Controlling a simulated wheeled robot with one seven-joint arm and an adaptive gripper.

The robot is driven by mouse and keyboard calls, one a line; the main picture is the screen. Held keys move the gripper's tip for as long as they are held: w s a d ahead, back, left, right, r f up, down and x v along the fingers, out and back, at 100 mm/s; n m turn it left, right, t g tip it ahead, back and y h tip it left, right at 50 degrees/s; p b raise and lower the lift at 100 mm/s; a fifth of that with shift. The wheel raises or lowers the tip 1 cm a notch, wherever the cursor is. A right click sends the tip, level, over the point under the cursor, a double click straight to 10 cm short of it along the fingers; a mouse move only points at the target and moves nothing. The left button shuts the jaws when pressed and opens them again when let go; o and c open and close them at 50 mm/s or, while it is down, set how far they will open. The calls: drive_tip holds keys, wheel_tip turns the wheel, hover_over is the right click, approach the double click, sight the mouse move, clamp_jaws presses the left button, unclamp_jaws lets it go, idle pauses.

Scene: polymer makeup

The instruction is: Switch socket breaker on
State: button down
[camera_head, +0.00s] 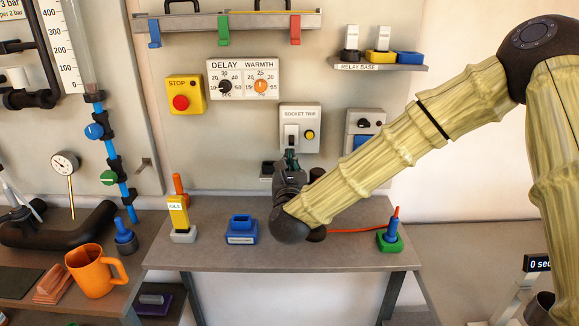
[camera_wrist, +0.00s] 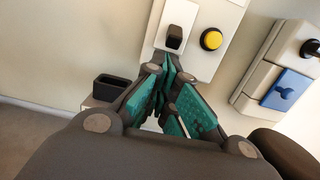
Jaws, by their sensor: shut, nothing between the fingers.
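The socket breaker is a grey box labelled SOCKET TRIP (camera_head: 300,116) on the wall panel, with a white switch plate (camera_head: 291,137) and a round yellow button (camera_head: 310,135). In the wrist view the plate (camera_wrist: 179,17) carries a dark toggle (camera_wrist: 174,37), with the yellow button (camera_wrist: 211,40) to its right. My gripper (camera_head: 290,156) is shut and empty, just below the toggle. Its teal-padded fingers (camera_wrist: 169,72) point up at the plate's lower end in the wrist view. Whether the fingertips touch the toggle I cannot tell.
A box with a black knob and blue front (camera_head: 363,130) is right of the breaker. A red stop button (camera_head: 181,102) and DELAY/WARMTH dials (camera_head: 243,79) are left. A small dark holder (camera_head: 267,169) sits beside my gripper. The bench (camera_head: 330,258) below holds a blue block (camera_head: 241,230).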

drive_tip(key=shift+w+r, duration=0.1)
drive_tip(key=shift+w, duration=1)
